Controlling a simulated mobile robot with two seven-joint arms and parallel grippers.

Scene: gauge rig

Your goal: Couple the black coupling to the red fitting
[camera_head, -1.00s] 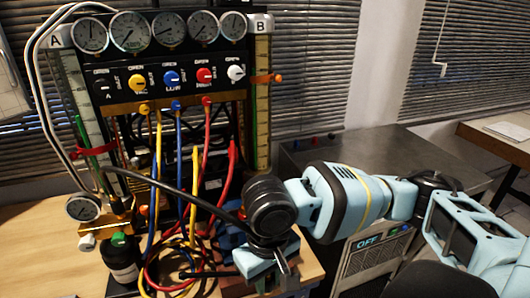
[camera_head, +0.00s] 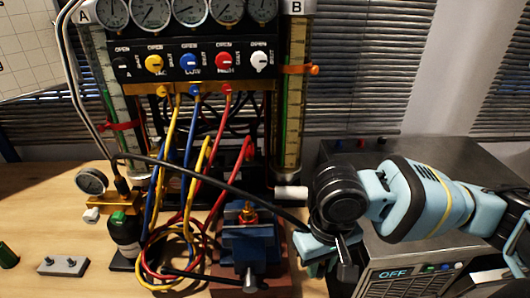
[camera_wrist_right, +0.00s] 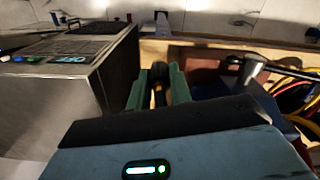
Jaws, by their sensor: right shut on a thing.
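A small orange-red and brass fitting (camera_head: 248,213) stands upright in the blue vise, apart from my gripper. I cannot tell for sure that it is the red fitting. My left gripper is out of view.
The blue vise (camera_head: 243,245) has a grey handle in front. Yellow, blue and red hoses (camera_head: 165,262) coil left of it. A metal cabinet (camera_head: 430,262) is at the right.

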